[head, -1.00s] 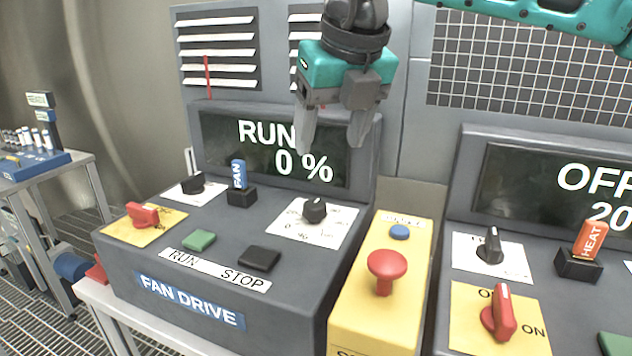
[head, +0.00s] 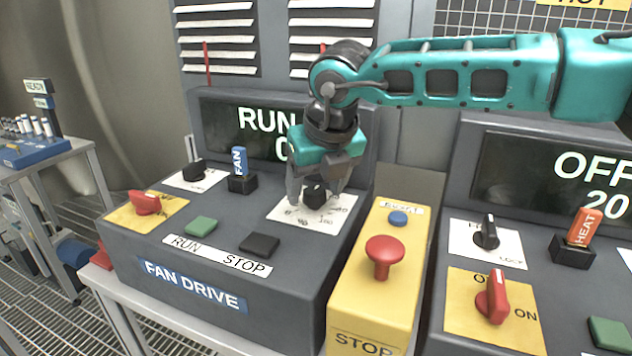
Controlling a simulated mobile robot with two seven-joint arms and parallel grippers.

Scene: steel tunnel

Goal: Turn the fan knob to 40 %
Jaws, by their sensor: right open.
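The fan drive box (head: 215,240) is grey with a blue FAN DRIVE label. The black fan knob (head: 314,194) sits on a white scale plate (head: 292,210) at the right of its top. My right gripper (head: 314,200) is open, pointing down, with one finger on each side of the knob. I cannot tell whether the fingers touch it. The display (head: 250,125) reads RUN; the percent line is mostly hidden behind my gripper, with only a 0 partly showing. My left gripper is not in view.
A yellow box (head: 360,310) with a red mushroom button (head: 383,252) stands just right of the fan drive. A blue FAN tag (head: 239,162), a red switch (head: 145,203), a green button (head: 200,226) and a black button (head: 260,244) are on the fan box. The heat box stands further right.

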